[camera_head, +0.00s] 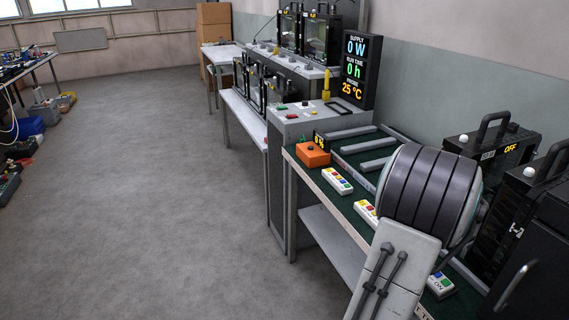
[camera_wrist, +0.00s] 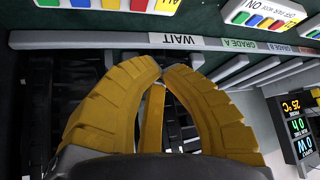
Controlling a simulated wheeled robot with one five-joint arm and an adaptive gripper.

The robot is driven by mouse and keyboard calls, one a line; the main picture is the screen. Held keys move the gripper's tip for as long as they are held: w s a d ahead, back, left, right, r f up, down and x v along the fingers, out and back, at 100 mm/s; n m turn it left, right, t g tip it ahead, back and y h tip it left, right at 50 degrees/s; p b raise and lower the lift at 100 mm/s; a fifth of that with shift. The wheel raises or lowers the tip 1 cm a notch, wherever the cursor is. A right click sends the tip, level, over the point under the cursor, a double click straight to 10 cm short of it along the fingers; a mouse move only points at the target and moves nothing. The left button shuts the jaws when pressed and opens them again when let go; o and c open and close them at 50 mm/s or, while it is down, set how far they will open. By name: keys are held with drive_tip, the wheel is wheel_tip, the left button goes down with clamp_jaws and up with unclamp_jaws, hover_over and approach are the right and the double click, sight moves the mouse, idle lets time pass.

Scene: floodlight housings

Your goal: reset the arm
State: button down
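My gripper (camera_wrist: 163,72) shows in the wrist view as two curved yellow fingers. In the head view my arm stands at the lower right, in front of the green-topped bench (camera_head: 300,163). The gripper itself does not show there.
Button boxes (camera_head: 337,181) and an orange box (camera_head: 312,154) lie along the bench. Black floodlight housings (camera_head: 492,146) stand at the right. A display (camera_head: 361,70) rises behind a grey cabinet.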

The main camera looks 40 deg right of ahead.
drive_tip(key=w+a+r+n+t+y, duration=0.2)
drive_tip(key=w+a+r+n, duration=0.15)
drive_tip(key=w+a, duration=1.05)
drive_tip(key=w+a+n+y, duration=0.25)
drive_tip(key=a+n, duration=0.25)
drive_tip(key=a, duration=1.1)
drive_tip(key=s+a+n+y, duration=0.1)
drive_tip(key=s+a+n, duration=0.15)
drive_tip(key=a, duration=0.45)
drive_tip(key=s+a+n+g+y, duration=0.1)
drive_tip(key=s+a+n, duration=0.1)
drive_tip(key=s+a, duration=0.3)
drive_tip(key=s+a+n+y, duration=0.1)
drive_tip(key=s+a+n, duration=0.15)
drive_tip(key=a, duration=0.55)
drive_tip(key=w+p+v, duration=0.3)
drive_tip(key=p+v, duration=0.9)
drive_tip(key=shift+r+t, duration=0.4)
drive_tip(key=shift+r, duration=0.3)
